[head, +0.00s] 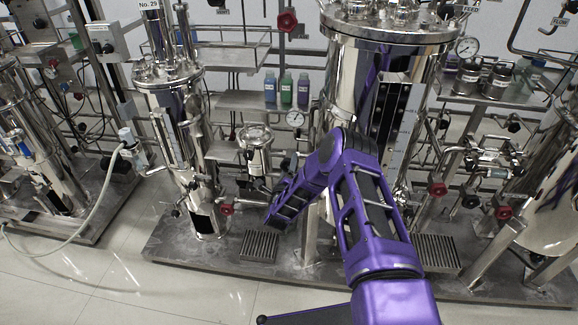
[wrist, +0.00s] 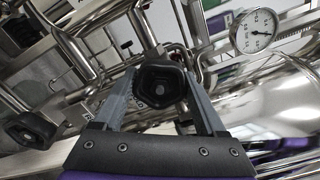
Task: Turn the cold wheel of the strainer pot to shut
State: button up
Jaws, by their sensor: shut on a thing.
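In the wrist view, a black lobed wheel (wrist: 160,83) sits on a steel valve stem between the two grey fingers of my gripper (wrist: 160,80). The fingers are closed against its sides. No label on this wheel can be read, so I cannot tell from the picture that it is the cold one. In the head view, a small steel pot (head: 257,150), which may be the strainer pot, stands behind my purple arm. The fingertips and the held wheel cannot be made out in the head view.
Another black wheel (wrist: 31,130) is at the left in the wrist view, and a gauge (wrist: 255,31) is at upper right. Pipes run close around the fingers. In the head view, tall steel vessels (head: 178,110) (head: 345,95) flank the small pot, and a red wheel (head: 226,209) sits low.

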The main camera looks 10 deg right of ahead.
jog(key=m, duration=1.2)
jog(key=shift+m, duration=0.3)
dwell(0.4)
jog(key=o, duration=1.3)
jog(key=p+v, duration=0.1)
jog(key=v, duration=1.6)
jog(key=shift+s+p, duration=0.25)
jog(key=shift+p, duration=0.1)
